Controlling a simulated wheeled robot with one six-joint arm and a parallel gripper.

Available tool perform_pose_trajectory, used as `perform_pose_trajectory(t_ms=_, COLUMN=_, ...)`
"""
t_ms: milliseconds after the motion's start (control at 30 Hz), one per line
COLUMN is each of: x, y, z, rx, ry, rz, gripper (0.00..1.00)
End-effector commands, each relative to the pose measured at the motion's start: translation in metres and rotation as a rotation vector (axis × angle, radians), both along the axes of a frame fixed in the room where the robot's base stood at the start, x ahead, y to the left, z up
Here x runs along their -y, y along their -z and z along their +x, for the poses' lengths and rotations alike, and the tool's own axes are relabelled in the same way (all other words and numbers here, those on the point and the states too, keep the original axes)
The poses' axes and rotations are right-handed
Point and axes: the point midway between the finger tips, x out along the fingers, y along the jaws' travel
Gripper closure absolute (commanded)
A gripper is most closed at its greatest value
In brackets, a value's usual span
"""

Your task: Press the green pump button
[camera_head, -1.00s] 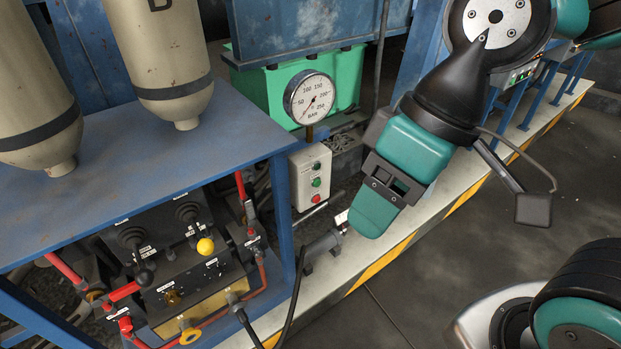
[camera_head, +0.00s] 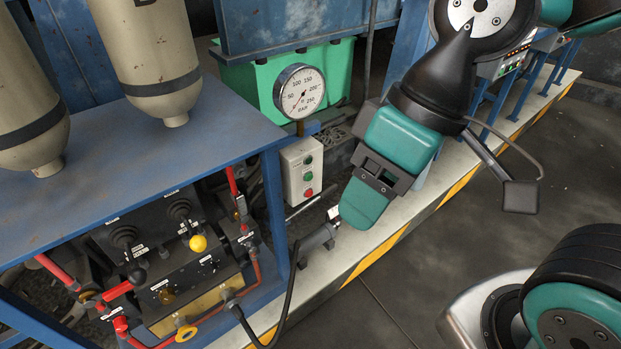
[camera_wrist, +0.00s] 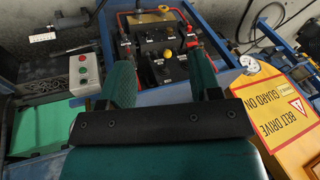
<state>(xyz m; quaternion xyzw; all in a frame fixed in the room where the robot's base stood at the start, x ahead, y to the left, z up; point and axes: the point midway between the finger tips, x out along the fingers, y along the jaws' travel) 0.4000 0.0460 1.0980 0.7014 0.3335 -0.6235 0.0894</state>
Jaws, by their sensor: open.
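The pale control box (camera_head: 301,170) stands below the round gauge, right of the blue bench. It carries a green button (camera_head: 307,175) in the middle, a dark one above and a red one (camera_head: 308,192) below. In the wrist view the box (camera_wrist: 96,77) lies left of my fingers, with the green button (camera_wrist: 82,70) in clear view. My gripper (camera_head: 358,207) is right of the box and apart from it, pointing down over the kerb. In the wrist view my gripper (camera_wrist: 160,68) has its two teal fingers spread, with nothing held between them.
The pressure gauge (camera_head: 299,91) rises just above the box. The blue bench (camera_head: 200,140) with a valve panel and two tanks fills the left. A green bin (camera_head: 240,85) stands behind. A pipe fitting (camera_head: 318,238) sits on the striped kerb. Open floor (camera_head: 420,260) lies right.

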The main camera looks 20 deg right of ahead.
Motion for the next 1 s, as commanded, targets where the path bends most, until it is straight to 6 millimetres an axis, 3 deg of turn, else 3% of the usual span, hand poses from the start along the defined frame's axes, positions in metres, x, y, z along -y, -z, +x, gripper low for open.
perform_pose_trajectory(t_ms=67, x=0.0, y=0.0, z=0.0, rx=0.0, ry=0.0, rz=0.0, gripper=0.42)
perform_pose_trajectory(t_ms=100, x=0.0, y=0.0, z=0.0, rx=0.0, ry=0.0, rz=0.0, gripper=0.47)
perform_pose_trajectory(t_ms=333, x=0.0, y=0.0, z=0.0, rx=0.0, ry=0.0, rz=0.0, gripper=1.0)
perform_pose_trajectory(t_ms=1000, x=0.0, y=0.0, z=0.0, rx=0.0, ry=0.0, rz=0.0, gripper=1.0)
